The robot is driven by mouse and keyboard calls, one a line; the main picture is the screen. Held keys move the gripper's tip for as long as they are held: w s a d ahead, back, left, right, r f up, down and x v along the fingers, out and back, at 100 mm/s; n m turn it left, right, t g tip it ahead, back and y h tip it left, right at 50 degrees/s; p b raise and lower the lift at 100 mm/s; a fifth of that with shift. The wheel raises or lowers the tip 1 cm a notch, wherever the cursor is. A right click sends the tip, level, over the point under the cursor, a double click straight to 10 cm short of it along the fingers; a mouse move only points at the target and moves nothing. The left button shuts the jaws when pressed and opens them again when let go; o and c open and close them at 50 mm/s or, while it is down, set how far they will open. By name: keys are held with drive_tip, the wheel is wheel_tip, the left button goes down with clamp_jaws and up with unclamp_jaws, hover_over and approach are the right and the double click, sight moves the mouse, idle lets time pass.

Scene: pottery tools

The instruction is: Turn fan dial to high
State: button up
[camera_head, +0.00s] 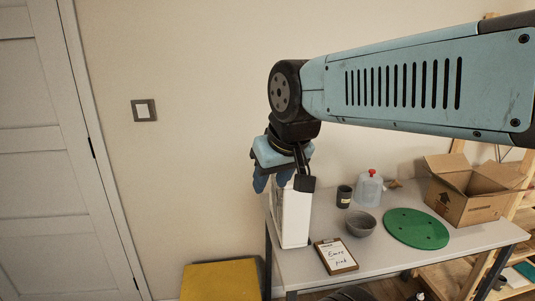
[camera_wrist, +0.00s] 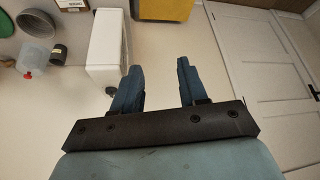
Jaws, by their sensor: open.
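A white box-shaped unit, which looks like the fan (camera_head: 293,220), stands upright at the left end of the table (camera_head: 400,262). In the wrist view the fan (camera_wrist: 104,42) is left of my fingers. No dial can be made out clearly; a small dark spot shows at the fan's near end in the wrist view. My gripper (camera_head: 271,182) is in front of the fan's upper part in the head view and partly covers it. In the wrist view my gripper (camera_wrist: 158,68) has its two blue fingers apart, with nothing between them, pointing past the fan's side.
On the table are a clipboard (camera_head: 335,256), a grey bowl (camera_head: 360,223), a dark cup (camera_head: 344,196), a clear jug (camera_head: 369,188), a green disc (camera_head: 416,229) and an open carton (camera_head: 470,190). A yellow box (camera_head: 221,281) stands left of the table. A switch plate (camera_head: 144,110) is on the wall.

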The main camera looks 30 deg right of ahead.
drive_tip(key=shift+w+d, duration=0.2)
drive_tip(key=shift+d, duration=0.05)
drive_tip(key=shift+o, duration=0.4)
drive_tip(key=shift+o, duration=0.8)
drive_tip(key=shift+w+d+r, duration=0.1)
drive_tip(key=shift+r, duration=0.05)
drive_tip(key=shift+o, duration=1.1)
drive_tip(key=w+d+r+n+g, duration=0.1)
drive_tip(key=w+d+r+n, duration=0.1)
drive_tip(key=w, duration=0.4)
drive_tip(key=w+d+r+n+g, duration=0.1)
drive_tip(key=w+d+r+n, duration=0.1)
drive_tip(key=w, duration=0.4)
drive_tip(key=shift+w+d+r+g+h, duration=0.15)
drive_tip(key=shift+d+r+g+h, duration=0.35)
drive_tip(key=shift+d, duration=0.6)
drive_tip(key=w+d+f+n+g+y, duration=0.1)
drive_tip(key=w+d+f+n+g, duration=0.15)
drive_tip(key=w+d+n, duration=0.7)
drive_tip(key=w+d+f+m, duration=0.1)
drive_tip(key=f, duration=0.3)
drive_tip(key=w+d+f+m, duration=0.1)
drive_tip(key=f, duration=0.3)
drive_tip(key=w+d+f+m, duration=0.1)
drive_tip(key=f, duration=0.3)
drive_tip(key=shift+w+d+f+m, duration=0.2)
drive_tip(key=shift+d+f+m, duration=0.05)
drive_tip(key=shift+d, duration=0.05)
drive_tip(key=c, duration=1)
